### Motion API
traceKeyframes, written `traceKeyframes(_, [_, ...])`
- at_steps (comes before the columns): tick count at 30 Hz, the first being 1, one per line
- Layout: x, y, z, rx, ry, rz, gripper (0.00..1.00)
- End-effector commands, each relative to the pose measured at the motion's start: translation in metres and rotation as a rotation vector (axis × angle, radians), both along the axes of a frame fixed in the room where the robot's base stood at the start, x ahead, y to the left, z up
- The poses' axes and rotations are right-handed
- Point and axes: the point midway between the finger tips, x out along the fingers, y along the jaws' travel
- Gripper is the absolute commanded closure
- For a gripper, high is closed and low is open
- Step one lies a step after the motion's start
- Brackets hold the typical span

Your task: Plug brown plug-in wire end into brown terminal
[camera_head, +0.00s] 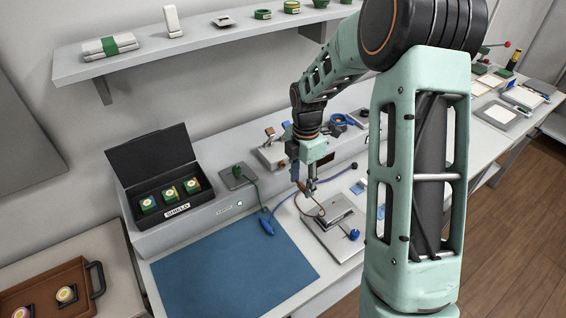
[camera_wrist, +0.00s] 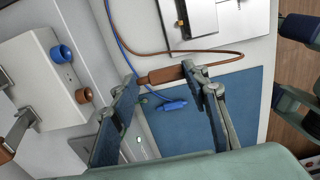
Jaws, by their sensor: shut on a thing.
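My gripper (camera_wrist: 160,76) is shut on the brown plug-in wire end (camera_wrist: 164,75), which lies across between its fingertips in the wrist view. A brown wire loops from the plug toward the upper right. The brown terminal (camera_wrist: 83,95) is a short round socket on the face of a white box (camera_wrist: 35,80), left of the fingers and apart from the plug. A blue terminal (camera_wrist: 62,54) sits beside it on the same box. In the head view my gripper (camera_head: 309,188) hangs above the bench, in front of the raised back ledge.
A loose blue plug (camera_head: 266,224) lies by the blue mat (camera_head: 230,275). A grey plate device (camera_head: 335,225) is below my gripper. A black open box (camera_head: 160,178) and a green plug on a plate (camera_head: 238,176) stand on the ledge at left. A wall shelf (camera_head: 200,40) runs above.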

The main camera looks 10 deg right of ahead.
Motion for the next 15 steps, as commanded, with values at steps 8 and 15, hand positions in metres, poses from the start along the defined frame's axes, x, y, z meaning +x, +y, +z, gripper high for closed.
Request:
traceKeyframes(8, [0.0005,-0.0009,0.0,0.0,0.0,0.001,0.83])
traceKeyframes(15, [0.0081,0.0031,-0.0001,0.0,0.0,0.002,0.83])
